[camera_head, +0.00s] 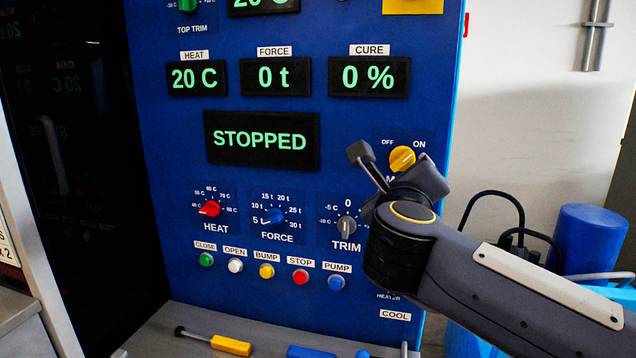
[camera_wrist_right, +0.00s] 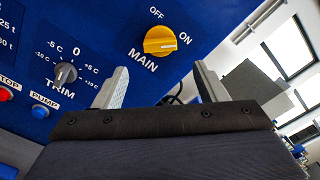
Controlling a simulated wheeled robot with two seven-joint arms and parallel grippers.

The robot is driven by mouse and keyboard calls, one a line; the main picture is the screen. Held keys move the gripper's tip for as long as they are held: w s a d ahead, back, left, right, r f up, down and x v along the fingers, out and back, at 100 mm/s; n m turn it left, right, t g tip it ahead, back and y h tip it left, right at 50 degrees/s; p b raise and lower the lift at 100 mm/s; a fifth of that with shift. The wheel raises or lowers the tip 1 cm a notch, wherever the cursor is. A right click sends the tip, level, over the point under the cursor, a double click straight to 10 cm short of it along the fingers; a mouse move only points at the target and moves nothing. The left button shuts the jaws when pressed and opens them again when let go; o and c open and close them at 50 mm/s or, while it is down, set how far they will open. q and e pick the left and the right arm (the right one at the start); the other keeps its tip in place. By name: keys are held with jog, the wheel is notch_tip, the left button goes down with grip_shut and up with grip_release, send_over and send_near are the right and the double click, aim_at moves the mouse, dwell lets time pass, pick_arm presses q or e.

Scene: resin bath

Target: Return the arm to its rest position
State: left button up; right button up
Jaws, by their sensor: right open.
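My right arm comes in from the lower right in the head view. Its gripper (camera_head: 393,165) is in front of the blue control panel (camera_head: 335,128), by the yellow MAIN knob (camera_head: 402,158). In the right wrist view the two fingers of the gripper (camera_wrist_right: 160,82) stand apart with nothing between them. The MAIN knob (camera_wrist_right: 160,40) shows whole beyond the fingers, apart from them, and its bar appears to point toward ON. My arm hides the lower right of the panel and most of the MAIN label in the head view. My left gripper is not in view.
The displays read 20 C, 0 t, 0 % and STOPPED (camera_head: 261,141). The TRIM knob (camera_head: 346,225) and a row of buttons are left of my arm. A grey ledge (camera_head: 165,343) below holds a yellow-handled tool (camera_head: 231,345). A blue cylinder (camera_head: 588,240) stands at right.

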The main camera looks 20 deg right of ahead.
jog(key=s+a+f+n+t+y+p, duration=0.2)
jog(key=a+n+y, duration=0.3)
jog(key=n, duration=0.5)
jog(key=s+a+f+n+t+y+p, duration=0.1)
jog(key=s+a+n+y+p, duration=0.1)
jog(key=n+y, duration=0.65)
jog(key=s+f+n+g+p, duration=0.1)
jog(key=s+f+n+g, duration=0.5)
jog(key=s+f, duration=0.3)
jog(key=s+f+n+g+p, duration=0.1)
jog(key=s+f+n+g, duration=0.5)
jog(key=f, duration=0.9)
jog(key=s+a+n, duration=0.1)
jog(key=s, duration=0.2)
jog(key=shift+s+f+g+p, duration=0.25)
jog(key=shift+g+p, duration=0.05)
jog(key=shift+p, duration=0.05)
